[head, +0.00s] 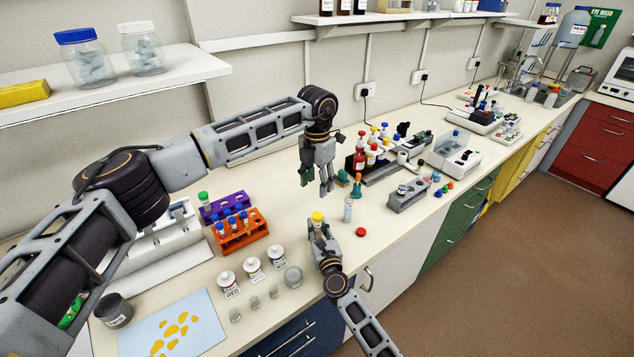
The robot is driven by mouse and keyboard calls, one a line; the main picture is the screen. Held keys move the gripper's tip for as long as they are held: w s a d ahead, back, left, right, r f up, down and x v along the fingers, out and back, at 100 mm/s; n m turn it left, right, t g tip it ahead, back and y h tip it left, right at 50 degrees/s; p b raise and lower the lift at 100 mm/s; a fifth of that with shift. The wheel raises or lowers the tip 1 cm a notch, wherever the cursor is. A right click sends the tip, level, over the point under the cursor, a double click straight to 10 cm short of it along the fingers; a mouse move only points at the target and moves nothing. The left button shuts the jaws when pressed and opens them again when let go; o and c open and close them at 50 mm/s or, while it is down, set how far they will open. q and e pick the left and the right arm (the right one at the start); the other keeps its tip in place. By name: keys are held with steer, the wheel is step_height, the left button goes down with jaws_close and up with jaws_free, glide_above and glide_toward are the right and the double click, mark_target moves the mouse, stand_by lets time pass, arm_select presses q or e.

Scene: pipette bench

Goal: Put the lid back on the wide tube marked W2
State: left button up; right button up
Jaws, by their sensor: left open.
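A yellow lid (318,217) shows at the tips of my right gripper (318,228), seemingly on top of a pale tube between its fingers; the lower part is hidden by the gripper. My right gripper appears shut on this tube, near the bench's front edge. My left gripper (326,188) is open and empty, pointing down, above and behind the yellow lid and apart from it. A clear tube (348,210) stands upright to the right. A red lid (361,232) lies on the bench beside it. The W2 mark is not legible.
An orange rack (241,240) and a purple rack (212,216) with tubes stand left. White-lidded jars (252,265) stand at the front. A grey block (407,202) and a bottle rack (357,160) are to the right. Bare bench lies between the orange rack and my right gripper.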

steer(key=o, duration=0.4)
steer(key=shift+c, duration=0.2)
steer(key=shift+s, duration=0.1)
steer(key=shift+v, duration=5.9)
